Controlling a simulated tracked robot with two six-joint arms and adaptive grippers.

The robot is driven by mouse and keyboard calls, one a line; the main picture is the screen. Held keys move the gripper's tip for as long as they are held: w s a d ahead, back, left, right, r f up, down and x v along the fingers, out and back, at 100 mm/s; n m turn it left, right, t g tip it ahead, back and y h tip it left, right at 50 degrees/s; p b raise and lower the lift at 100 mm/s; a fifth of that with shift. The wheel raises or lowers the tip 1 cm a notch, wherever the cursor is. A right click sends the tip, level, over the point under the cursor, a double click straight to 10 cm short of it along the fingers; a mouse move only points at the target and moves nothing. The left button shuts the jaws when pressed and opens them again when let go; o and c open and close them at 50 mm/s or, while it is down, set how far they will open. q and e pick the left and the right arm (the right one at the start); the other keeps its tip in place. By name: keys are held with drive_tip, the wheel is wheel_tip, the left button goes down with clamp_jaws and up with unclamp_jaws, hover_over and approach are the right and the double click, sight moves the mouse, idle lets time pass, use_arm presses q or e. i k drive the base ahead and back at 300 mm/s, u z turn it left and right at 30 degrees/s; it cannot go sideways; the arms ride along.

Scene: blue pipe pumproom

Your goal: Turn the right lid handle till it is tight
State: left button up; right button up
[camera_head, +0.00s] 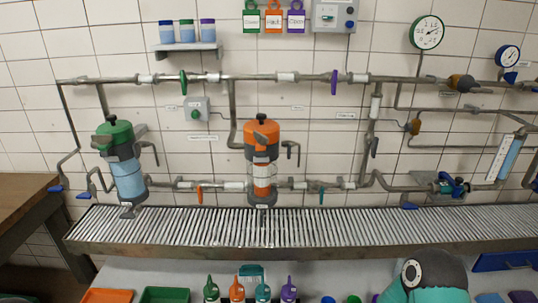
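Two filter housings stand at the grated shelf in the head view. The right housing (262,174) has an orange lid (262,132) with a small dark knob (262,117) on top and a grey collar below it. The lid looks seated and level; how tight it is cannot be seen. The left housing (127,178) is blue, slightly tilted in the picture, with a green lid (115,133) and dark grey lever-like parts beside it. Neither of my grippers is in view. A rounded teal and grey part, seemingly my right arm, shows at the lower right.
A slatted metal shelf (340,229) runs across below the pipes. Several coloured bottles (237,290) and trays (165,296) stand at the front. A wooden table (25,195) is at left.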

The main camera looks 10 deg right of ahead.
sight(261, 139)
drive_tip(key=k, duration=0.65)
drive_tip(key=u, duration=0.6)
drive_tip(key=i, duration=1.45)
drive_tip(key=z, duration=0.45)
